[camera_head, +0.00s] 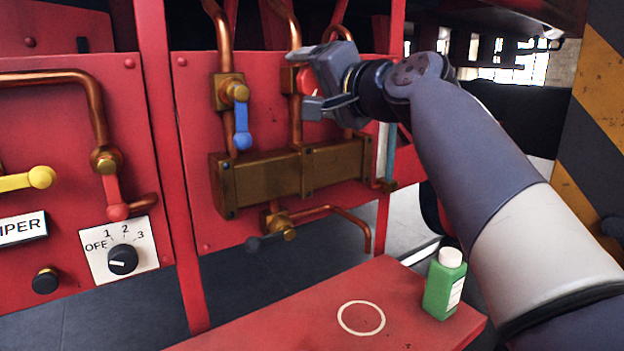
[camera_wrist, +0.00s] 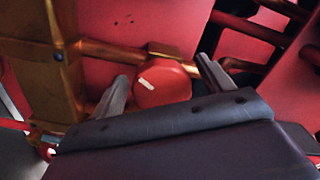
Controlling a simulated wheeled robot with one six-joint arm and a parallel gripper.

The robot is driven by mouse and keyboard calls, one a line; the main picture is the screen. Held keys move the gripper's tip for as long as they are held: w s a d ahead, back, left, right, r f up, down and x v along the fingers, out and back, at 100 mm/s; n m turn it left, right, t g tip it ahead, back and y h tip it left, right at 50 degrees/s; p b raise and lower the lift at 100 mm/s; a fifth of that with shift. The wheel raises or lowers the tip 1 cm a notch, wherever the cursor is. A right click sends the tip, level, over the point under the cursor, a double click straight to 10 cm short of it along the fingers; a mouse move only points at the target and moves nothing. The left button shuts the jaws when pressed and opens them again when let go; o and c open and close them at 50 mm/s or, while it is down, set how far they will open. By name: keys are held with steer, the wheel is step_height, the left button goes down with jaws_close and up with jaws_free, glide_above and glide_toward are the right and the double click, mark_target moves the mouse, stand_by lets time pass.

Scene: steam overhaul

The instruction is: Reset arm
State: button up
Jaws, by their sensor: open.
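My gripper (camera_head: 312,92) is at the upper middle of the head view, in front of the red panel, with its fingers pointing left. The fingers are apart. In the wrist view my gripper (camera_wrist: 168,88) has its two fingers on either side of a round red knob (camera_wrist: 162,86) with a white mark. The knob also shows in the head view (camera_head: 306,80), partly hidden by the gripper. I cannot tell whether the fingers touch it. My arm reaches in from the lower right.
A brass block (camera_head: 290,175) with copper pipes sits below the gripper. A blue-handled valve (camera_head: 241,120) is close to its left. A yellow lever (camera_head: 28,179), a red lever (camera_head: 113,195) and a dial (camera_head: 122,260) are further left. A green bottle (camera_head: 443,285) stands on the red ledge (camera_head: 290,318).

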steer(key=m+p, duration=0.1)
steer(key=m, duration=0.1)
steer(key=m+p, duration=0.2)
steer(key=shift+r+m, duration=0.3)
steer(key=shift+r, duration=0.1)
steer(key=m+p, duration=0.3)
steer(key=m, duration=0.1)
steer(key=shift+r, duration=0.1)
steer(key=m+p, duration=0.4)
steer(key=m, duration=0.1)
steer(key=shift+r+m+p, duration=0.1)
steer(key=shift+m+p, duration=0.2)
steer(key=shift+d+m+p, duration=0.1)
steer(key=shift+m+p, duration=0.65)
steer(key=shift+m, duration=0.55)
steer(key=shift+f, duration=0.2)
steer(key=shift+d+f, duration=0.1)
